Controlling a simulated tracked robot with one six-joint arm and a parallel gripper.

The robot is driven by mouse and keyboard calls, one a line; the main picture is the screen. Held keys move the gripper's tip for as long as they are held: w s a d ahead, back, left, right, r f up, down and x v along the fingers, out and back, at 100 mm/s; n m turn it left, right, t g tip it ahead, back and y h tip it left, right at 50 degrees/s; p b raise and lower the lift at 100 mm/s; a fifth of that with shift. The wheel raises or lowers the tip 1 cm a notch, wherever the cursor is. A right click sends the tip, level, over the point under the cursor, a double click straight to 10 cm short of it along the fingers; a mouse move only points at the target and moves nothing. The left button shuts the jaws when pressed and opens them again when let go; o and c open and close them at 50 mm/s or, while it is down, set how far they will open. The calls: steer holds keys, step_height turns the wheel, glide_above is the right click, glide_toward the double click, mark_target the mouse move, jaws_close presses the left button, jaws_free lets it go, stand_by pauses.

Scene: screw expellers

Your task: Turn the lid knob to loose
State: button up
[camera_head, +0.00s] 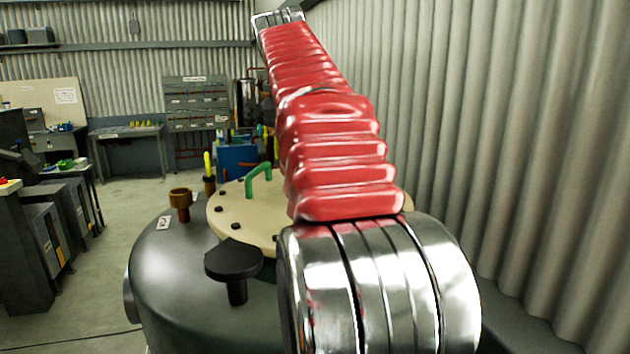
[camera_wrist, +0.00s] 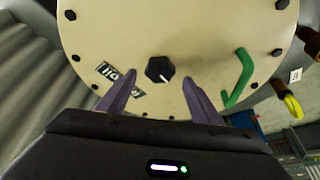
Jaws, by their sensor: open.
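The lid (camera_wrist: 200,30) is a round cream plate with dark bolts around its rim, and fills much of the wrist view. It also shows in the head view (camera_head: 235,215), partly behind my red arm. The lid knob (camera_wrist: 160,69) is small, black and faceted, with a white pointer line. A dark label with white lettering (camera_wrist: 120,77) is beside it. My gripper (camera_wrist: 160,88) has its two purple fingers apart and empty, with the knob between and just beyond their tips in the picture. Contact is not visible. The knob is hidden in the head view.
A green handle (camera_wrist: 240,78) rises from the lid. The lid sits on a dark tank (camera_head: 180,270) with a black knob (camera_head: 234,262) and a brown fitting (camera_head: 181,203). A corrugated wall (camera_head: 520,130) is at right. Open floor (camera_head: 95,250) lies left.

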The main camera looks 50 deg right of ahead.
steer(key=shift+x, duration=1.9)
steer(key=c, duration=1.1)
